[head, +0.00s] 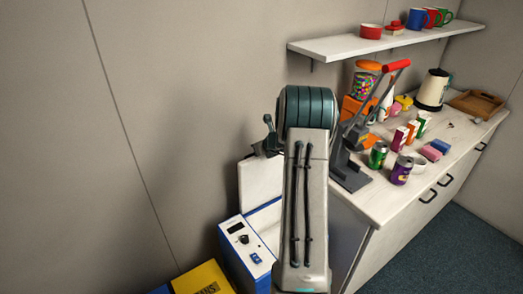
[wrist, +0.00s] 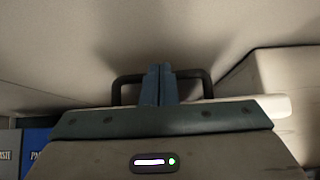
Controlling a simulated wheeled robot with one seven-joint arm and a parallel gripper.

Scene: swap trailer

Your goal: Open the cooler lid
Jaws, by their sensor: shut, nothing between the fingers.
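The cooler (head: 266,228) is a blue box with a white control panel (head: 246,241), beside the counter's left end in the head view. Its white lid (head: 259,181) stands raised, roughly upright near the wall. My arm covers part of the lid and the cooler. In the wrist view my gripper (wrist: 160,72) is shut and empty, its blue-grey fingers together in front of a dark bar handle (wrist: 128,82). The white lid edge (wrist: 276,105) shows just beyond my gripper body. I cannot tell whether the fingers touch the handle.
A yellow bin (head: 203,280) stands left of the cooler, and a blue bin (wrist: 37,141) shows at left in the wrist view. The counter (head: 385,205) at right carries cans, a lever press (head: 350,172) and a kettle (head: 433,90). A shelf (head: 345,46) hangs above.

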